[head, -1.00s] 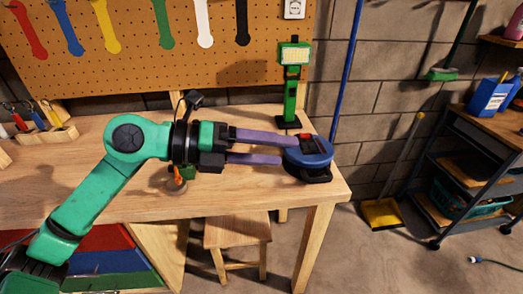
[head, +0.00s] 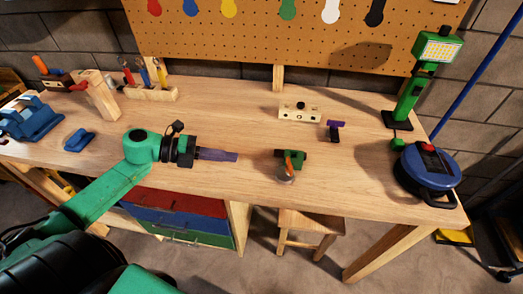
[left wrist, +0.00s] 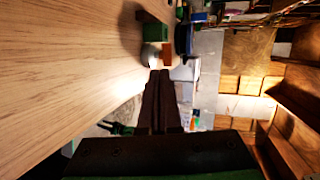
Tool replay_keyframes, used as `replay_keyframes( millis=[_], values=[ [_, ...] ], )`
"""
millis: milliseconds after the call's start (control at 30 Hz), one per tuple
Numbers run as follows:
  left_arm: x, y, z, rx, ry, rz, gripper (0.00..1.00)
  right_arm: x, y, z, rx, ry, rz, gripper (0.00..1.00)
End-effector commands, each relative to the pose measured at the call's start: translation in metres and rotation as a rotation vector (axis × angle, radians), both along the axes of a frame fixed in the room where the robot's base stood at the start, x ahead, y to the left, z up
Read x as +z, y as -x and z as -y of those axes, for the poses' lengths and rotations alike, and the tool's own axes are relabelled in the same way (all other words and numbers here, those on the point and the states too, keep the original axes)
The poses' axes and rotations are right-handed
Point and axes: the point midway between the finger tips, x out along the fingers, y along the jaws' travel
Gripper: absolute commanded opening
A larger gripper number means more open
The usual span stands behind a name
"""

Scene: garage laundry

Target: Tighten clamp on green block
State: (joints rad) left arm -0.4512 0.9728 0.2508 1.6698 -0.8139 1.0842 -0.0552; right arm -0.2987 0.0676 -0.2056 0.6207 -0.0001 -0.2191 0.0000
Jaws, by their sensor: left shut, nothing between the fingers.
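The green block (head: 297,155) sits at the front edge of the workbench, with a clamp with an orange part (head: 289,162) and a round grey end (head: 286,175) on its front side. My left gripper (head: 238,156) is shut and empty, to the left of the block and apart from it, pointing towards it. In the left wrist view the shut fingers (left wrist: 160,74) point at the clamp's round end (left wrist: 151,56) and orange part (left wrist: 167,53), with the green block (left wrist: 154,31) behind. Whether the clamp is tight cannot be told. My right gripper is not in view.
A blue reel (head: 428,167) and a green work lamp (head: 412,97) stand at the bench's right end. A pale wooden block (head: 300,112) and a small purple-and-black item (head: 335,130) lie behind the green block. A stool (head: 310,222) stands below the front edge.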

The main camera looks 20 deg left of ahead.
Motion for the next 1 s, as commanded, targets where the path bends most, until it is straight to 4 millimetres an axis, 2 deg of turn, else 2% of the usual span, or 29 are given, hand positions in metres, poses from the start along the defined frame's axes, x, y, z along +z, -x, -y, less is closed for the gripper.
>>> replay_keyframes(
  millis=[100, 200, 267, 400, 533, 700, 1000],
  values=[
    [-0.003, -0.012, 0.020, -0.001, 0.003, 0.004, 0.00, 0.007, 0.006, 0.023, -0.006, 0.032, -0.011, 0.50],
    [-0.009, -0.022, 0.039, -0.001, 0.003, 0.005, 0.00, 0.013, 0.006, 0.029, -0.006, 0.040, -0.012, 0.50],
    [-0.013, -0.029, 0.050, 0.000, 0.003, 0.005, 0.00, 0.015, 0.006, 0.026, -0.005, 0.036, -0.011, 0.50],
    [-0.021, -0.043, 0.076, -0.002, 0.003, 0.003, 0.00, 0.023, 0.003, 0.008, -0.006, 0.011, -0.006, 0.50],
    [-0.020, -0.054, 0.095, 0.000, 0.003, 0.003, 0.00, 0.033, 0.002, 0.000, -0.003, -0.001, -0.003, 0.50],
    [-0.024, -0.059, 0.106, -0.002, -0.001, 0.000, 0.00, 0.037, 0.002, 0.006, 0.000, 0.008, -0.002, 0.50],
    [-0.026, -0.059, 0.106, -0.002, -0.002, -0.001, 0.00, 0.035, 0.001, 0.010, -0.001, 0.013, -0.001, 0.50]
  ],
)
